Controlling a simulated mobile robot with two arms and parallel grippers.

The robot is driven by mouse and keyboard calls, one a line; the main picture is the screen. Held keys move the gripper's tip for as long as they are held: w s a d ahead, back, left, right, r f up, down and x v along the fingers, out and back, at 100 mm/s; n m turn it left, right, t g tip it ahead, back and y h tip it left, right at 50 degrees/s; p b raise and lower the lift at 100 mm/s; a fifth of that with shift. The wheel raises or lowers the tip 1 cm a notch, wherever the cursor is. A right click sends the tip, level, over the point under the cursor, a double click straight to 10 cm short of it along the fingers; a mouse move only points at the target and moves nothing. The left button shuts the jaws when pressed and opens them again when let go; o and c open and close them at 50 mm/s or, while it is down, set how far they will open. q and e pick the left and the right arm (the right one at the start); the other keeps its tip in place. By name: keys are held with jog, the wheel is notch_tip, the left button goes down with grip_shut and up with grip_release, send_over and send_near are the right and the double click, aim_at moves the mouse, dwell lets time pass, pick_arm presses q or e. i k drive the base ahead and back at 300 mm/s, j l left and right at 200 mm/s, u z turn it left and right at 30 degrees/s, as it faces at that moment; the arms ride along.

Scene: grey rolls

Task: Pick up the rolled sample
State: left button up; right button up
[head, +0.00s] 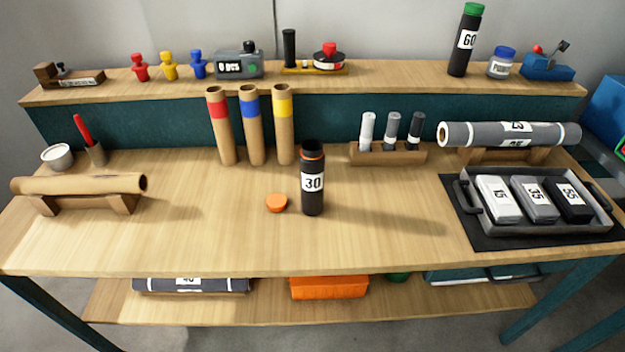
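A grey roll (510,134) with white bands and number labels lies on a wooden cradle (488,156) at the back right of the table. Another dark grey roll (190,285) with white bands and a partly hidden label lies on the lower shelf at the left. A plain brown tube (80,184) lies on a wooden cradle (85,204) at the left of the table. I cannot tell which of these is the rolled sample. Neither of my grippers shows in the head view.
An open black canister (312,190) labelled 30 stands mid-table, with an orange cap (277,203) beside it. Three upright tubes (251,125) stand behind. A tray (612,225) with three labelled blocks sits at right. The table's front middle is clear.

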aim_at(393, 124)
jog(key=i+l, duration=0.1)
jog(key=i, duration=0.25)
jog(key=l+u, duration=0.35)
jog(key=k+l+u, duration=0.15)
jog(key=l+u, duration=0.2)
jog(key=k+l+u, duration=0.2)
jog(key=l+u, duration=0.15)
